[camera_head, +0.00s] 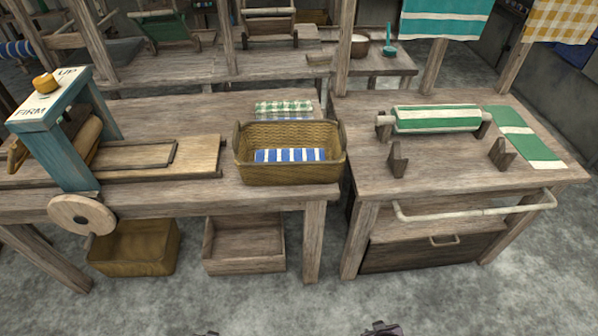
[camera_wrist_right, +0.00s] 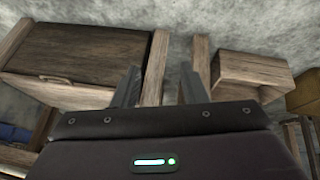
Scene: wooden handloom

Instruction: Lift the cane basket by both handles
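The cane basket (camera_head: 290,172) stands upright on the wooden table in the head view. Its raised handles are at its left end (camera_head: 237,137) and right end (camera_head: 342,134). A folded blue and white striped cloth (camera_head: 290,155) lies inside it. My right gripper (camera_wrist_right: 158,88) shows in its wrist view with two fingers apart and nothing between them. A dark part at the bottom edge of the head view (camera_head: 381,328) looks like its top. Only a sliver, probably of my left gripper (camera_head: 206,333), shows at the bottom edge. Both are well apart from the basket.
A green checked cloth (camera_head: 284,108) lies behind the basket. A blue wooden stand (camera_head: 52,140) is to the left. The right-hand bench (camera_head: 450,178) has a front rail (camera_head: 470,211). A wooden crate (camera_head: 245,262) and another basket (camera_head: 135,250) sit below the table.

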